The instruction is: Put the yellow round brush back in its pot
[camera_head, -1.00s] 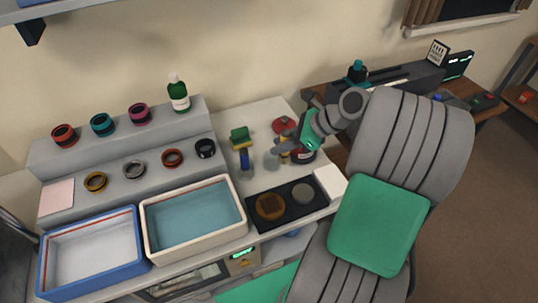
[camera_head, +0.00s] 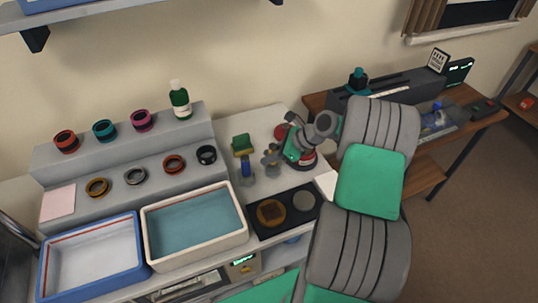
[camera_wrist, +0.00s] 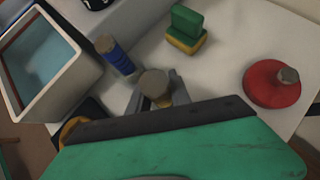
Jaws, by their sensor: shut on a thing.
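The yellow round brush (camera_wrist: 154,82) shows in the wrist view as a tan round end above a yellowish part between my fingers. My gripper (camera_wrist: 158,93) is shut on it. In the head view my gripper (camera_head: 272,158) is low over the counter, just right of the blue brush (camera_head: 246,169). The blue brush also shows in the wrist view (camera_wrist: 117,58), standing upright to the left. The yellow brush's pot cannot be made out; my gripper covers that spot. I cannot tell whether the brush's lower end is inside a pot.
A green-and-yellow sponge (camera_wrist: 187,32) lies behind. A red round object with a grey knob (camera_wrist: 272,83) is to the right. A dark tray with two round pads (camera_head: 287,209) and a cream-rimmed basin (camera_head: 150,240) are in front and left. Lens rings stand on grey steps (camera_head: 115,160).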

